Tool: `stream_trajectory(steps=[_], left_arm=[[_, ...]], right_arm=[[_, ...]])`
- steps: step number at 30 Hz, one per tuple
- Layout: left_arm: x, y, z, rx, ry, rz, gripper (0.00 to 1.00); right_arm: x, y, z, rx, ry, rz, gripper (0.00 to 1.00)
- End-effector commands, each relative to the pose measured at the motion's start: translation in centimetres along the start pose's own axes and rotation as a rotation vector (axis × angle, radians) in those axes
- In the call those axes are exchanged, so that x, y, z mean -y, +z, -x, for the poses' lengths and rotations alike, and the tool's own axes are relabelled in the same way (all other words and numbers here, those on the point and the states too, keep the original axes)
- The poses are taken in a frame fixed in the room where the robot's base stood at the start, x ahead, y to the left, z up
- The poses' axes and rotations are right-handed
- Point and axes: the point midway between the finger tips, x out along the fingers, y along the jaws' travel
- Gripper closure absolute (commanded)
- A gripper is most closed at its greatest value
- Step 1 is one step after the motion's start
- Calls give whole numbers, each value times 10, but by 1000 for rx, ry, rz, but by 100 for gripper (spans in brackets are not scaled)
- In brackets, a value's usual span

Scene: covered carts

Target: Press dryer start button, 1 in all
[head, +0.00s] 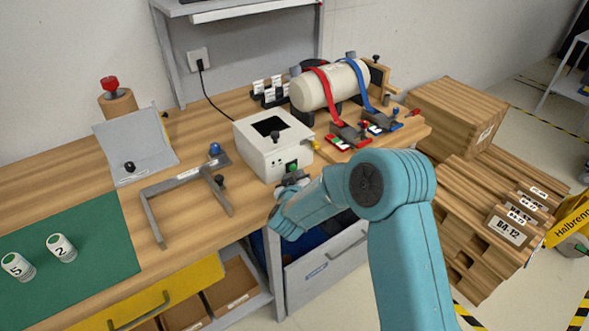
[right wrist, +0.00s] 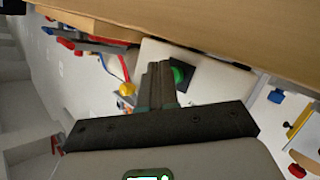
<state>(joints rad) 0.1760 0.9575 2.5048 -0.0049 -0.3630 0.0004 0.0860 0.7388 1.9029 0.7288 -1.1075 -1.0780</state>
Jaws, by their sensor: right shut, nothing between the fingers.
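The dryer looks to be the white box (head: 262,157) with a dark square on top, standing on the wooden bench. Its green button (head: 293,167) is on a dark patch low on the front face. My right gripper (head: 292,181) is just in front of and below the button, partly hidden by my teal arm. In the right wrist view, the shut, empty fingers (right wrist: 160,80) point at the white face, with the green button (right wrist: 179,75) right beside their tips. I cannot tell whether they touch it. My left gripper is not in view.
A grey bracket frame (head: 190,172) lies left of the box. A cream cylinder (head: 330,85) with red and blue straps stands behind right. A yellow knob (head: 315,145) sits at the box's right side. A drawer (head: 325,270) is below the bench edge. Wooden crates (head: 455,115) stand at right.

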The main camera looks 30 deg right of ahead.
Motion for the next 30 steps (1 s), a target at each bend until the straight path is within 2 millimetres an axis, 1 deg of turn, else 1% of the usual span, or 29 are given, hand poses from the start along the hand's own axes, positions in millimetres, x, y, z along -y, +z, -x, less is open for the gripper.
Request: stream_trajectory(steps=[30], left_arm=[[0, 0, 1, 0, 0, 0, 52]], right_arm=[[5, -5, -7, -1, 0, 0, 100]])
